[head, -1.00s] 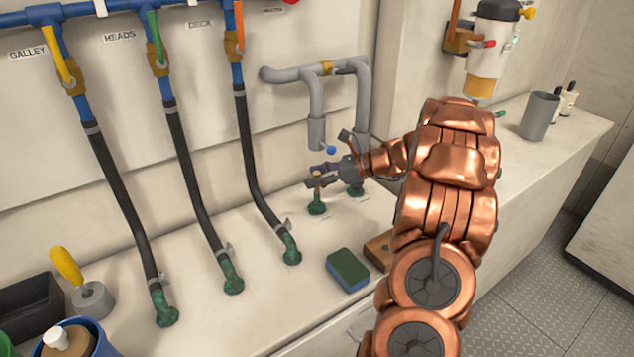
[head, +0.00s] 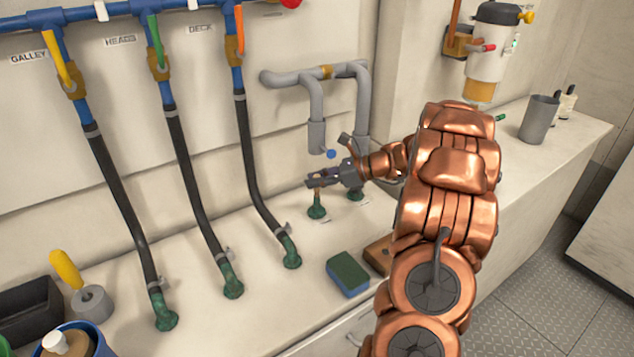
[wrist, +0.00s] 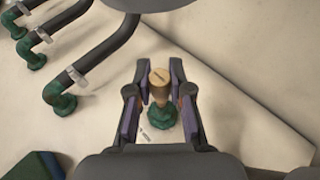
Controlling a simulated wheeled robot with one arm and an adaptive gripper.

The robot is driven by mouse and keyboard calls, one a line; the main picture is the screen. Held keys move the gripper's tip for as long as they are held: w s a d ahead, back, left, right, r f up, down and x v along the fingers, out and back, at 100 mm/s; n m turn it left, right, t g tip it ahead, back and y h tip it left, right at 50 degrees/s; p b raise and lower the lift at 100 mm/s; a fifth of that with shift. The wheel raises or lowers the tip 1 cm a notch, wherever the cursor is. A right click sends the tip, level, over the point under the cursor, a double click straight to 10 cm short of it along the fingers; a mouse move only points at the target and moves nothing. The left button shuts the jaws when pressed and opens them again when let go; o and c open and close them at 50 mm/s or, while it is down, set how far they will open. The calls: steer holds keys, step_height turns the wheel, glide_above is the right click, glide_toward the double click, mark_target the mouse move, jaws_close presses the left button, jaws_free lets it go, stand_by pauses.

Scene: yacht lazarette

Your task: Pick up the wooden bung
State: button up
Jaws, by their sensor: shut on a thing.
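The wooden bung (wrist: 159,78) is a tan plug with a flat, slotted top, upright in the wrist view. It stands at the mouth of a green corroded fitting (wrist: 160,110), which also shows in the head view (head: 317,210). My gripper (wrist: 160,88) is shut on the bung, with a finger on each side of it. In the head view my gripper (head: 318,181) is just above the green fitting and covers the bung's top. A short stretch of the bung (head: 318,194) shows beneath the fingers. I see no clear gap between bung and fitting.
Grey pipes (head: 315,105) hang close above my gripper. Black hoses (head: 254,170) run down to green fittings on the left. A green-and-blue sponge (head: 348,273) and a wooden block (head: 378,255) lie in front.

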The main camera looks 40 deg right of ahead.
step_height(320, 180, up, 4)
steer(key=shift+f, duration=0.25)
steer(key=s+a, duration=0.2)
steer(key=s, duration=0.5)
steer(key=s+a+r, duration=0.1)
steer(key=s+a, duration=0.2)
steer(key=s, duration=0.5)
steer(key=shift+s+r+b, duration=0.15)
steer(key=shift+r+b, duration=0.05)
steer(key=shift+b, duration=0.25)
steer(key=shift+f, duration=0.8)
steer(key=shift+s, duration=0.1)
steer(key=s+p, duration=0.1)
steer(key=s, duration=0.7)
steer(key=shift+s+a, duration=0.25)
steer(key=shift+s, duration=0.1)
stand_by(1.0)
